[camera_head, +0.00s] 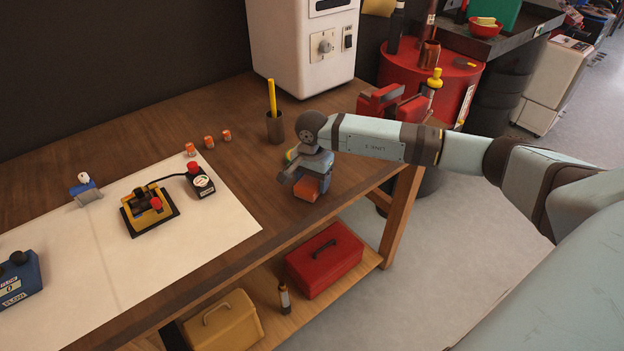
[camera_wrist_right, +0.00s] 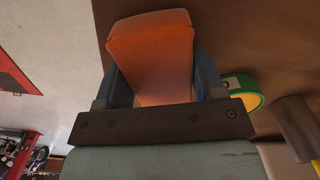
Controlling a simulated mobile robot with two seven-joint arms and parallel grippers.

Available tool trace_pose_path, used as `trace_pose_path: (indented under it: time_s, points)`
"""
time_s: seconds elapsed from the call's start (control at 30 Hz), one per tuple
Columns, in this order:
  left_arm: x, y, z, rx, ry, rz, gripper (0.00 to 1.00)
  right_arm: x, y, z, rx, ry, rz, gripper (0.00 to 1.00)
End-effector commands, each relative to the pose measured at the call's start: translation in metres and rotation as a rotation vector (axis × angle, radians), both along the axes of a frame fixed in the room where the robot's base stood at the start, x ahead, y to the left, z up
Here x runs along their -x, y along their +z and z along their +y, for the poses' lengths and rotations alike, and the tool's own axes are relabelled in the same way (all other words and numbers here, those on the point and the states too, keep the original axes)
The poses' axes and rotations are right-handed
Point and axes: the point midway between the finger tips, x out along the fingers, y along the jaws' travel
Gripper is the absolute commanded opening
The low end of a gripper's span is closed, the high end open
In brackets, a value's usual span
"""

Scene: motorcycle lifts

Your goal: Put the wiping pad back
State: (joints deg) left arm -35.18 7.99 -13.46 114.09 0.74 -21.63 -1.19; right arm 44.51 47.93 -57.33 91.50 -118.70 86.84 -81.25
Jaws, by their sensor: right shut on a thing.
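The orange wiping pad (camera_head: 307,189) is between the fingers of my right gripper (camera_head: 309,176), low over or on the right end of the wooden workbench (camera_head: 234,104). I cannot tell whether the pad touches the wood. In the right wrist view the pad (camera_wrist_right: 152,48) is a soft-edged orange block with a blue-grey finger on each side, and my right gripper (camera_wrist_right: 160,80) is shut on it. My left gripper is not in view.
A green and yellow ring (camera_wrist_right: 243,90) lies close beside the gripper. A brown cup (camera_head: 275,128) with a yellow stick stands behind. Several small orange cans (camera_head: 208,142) and a white mat (camera_head: 105,240) with devices are left. A red toolbox (camera_head: 324,260) sits on the lower shelf.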

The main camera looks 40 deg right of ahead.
Motion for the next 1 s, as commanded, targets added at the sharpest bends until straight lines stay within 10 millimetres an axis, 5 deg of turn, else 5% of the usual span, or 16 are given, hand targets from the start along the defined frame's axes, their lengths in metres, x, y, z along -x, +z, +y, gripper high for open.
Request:
trace_pose_path:
  time_s: [0.03,0.07,0.17,0.57,1.0]
  points:
    - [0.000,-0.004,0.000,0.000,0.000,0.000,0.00,0.000,-0.004,0.000,0.000,0.000,0.000,0.41]
    - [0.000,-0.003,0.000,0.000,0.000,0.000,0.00,0.000,-0.003,0.000,0.000,0.000,0.000,0.65]
    - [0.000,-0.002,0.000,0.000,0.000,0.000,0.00,0.000,-0.002,0.000,0.000,0.000,0.000,0.88]
    - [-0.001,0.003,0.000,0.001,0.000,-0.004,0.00,0.000,0.006,0.000,0.000,0.000,-0.001,0.89]
    - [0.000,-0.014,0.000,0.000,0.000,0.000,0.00,-0.001,0.093,0.000,-0.001,0.000,-0.004,0.89]
